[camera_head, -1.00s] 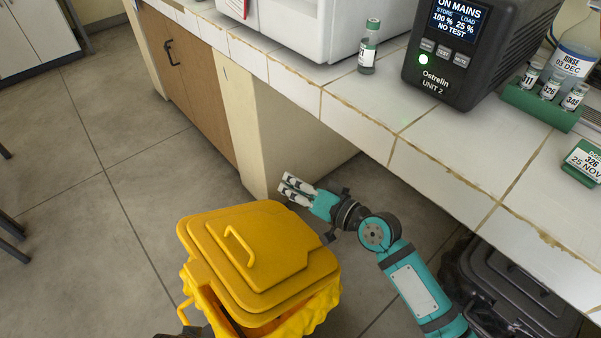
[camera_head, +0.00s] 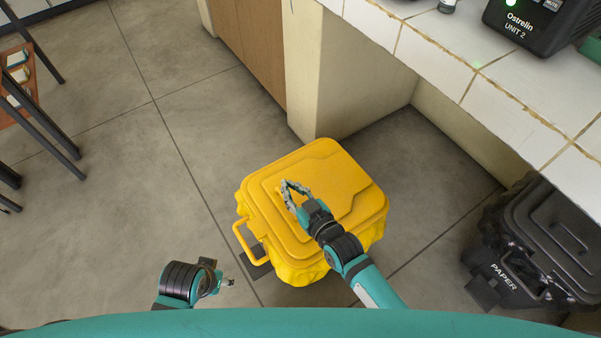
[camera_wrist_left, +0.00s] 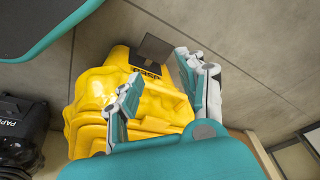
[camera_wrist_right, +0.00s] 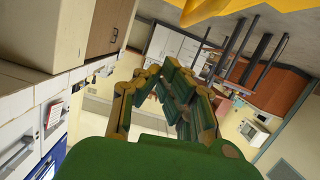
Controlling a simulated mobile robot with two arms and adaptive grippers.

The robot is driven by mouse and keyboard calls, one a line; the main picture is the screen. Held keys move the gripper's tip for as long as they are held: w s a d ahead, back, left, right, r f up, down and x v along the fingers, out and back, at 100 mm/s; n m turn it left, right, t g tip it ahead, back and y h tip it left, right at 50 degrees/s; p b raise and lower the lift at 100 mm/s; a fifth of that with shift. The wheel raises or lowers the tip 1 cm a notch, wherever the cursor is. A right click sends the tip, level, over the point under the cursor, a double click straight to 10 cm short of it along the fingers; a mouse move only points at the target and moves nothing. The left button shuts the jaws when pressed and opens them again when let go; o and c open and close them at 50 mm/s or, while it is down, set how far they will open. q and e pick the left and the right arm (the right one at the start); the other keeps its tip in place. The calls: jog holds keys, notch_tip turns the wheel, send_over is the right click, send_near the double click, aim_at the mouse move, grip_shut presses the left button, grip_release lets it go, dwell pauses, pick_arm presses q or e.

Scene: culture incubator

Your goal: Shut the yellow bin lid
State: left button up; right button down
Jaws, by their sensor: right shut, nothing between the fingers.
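The yellow bin (camera_head: 300,274) stands on the floor in the head view, and its lid (camera_head: 345,185) lies flat across the top with no gap visible. My right gripper (camera_head: 291,190) is shut and empty, over the lid near its handle, which is partly hidden; I cannot tell whether it touches. My left gripper (camera_head: 230,282) is low, left of the bin. In the left wrist view its fingers (camera_wrist_left: 165,88) are apart and empty, with the bin's yellow side (camera_wrist_left: 92,100) beyond them. A yellow edge (camera_wrist_right: 245,10) tops the right wrist view.
A black paper bin (camera_head: 520,250) stands at the right under the tiled bench (camera_head: 500,110). A bench support (camera_head: 325,80) rises behind the yellow bin. A dark-legged stool or rack (camera_head: 40,110) is at the far left.

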jog(key=f, duration=0.2)
jog(key=a+f+n+b, duration=0.1)
jog(key=shift+s+f, duration=0.15)
jog(key=shift+s, duration=0.25)
pick_arm(q)
jog(key=shift+w+v, duration=0.2)
jog(key=shift+v, duration=1.1)
jog(key=shift+w+v, duration=0.2)
jog(key=shift+v, duration=1.15)
pick_arm(e)
jog(key=shift+s+a+f+h, duration=0.1)
jog(key=shift+a+f+h, duration=0.05)
jog(key=shift+f+h, duration=0.3)
pick_arm(q)
jog(key=shift+r, duration=0.15)
pick_arm(e)
jog(key=shift+y, duration=0.25)
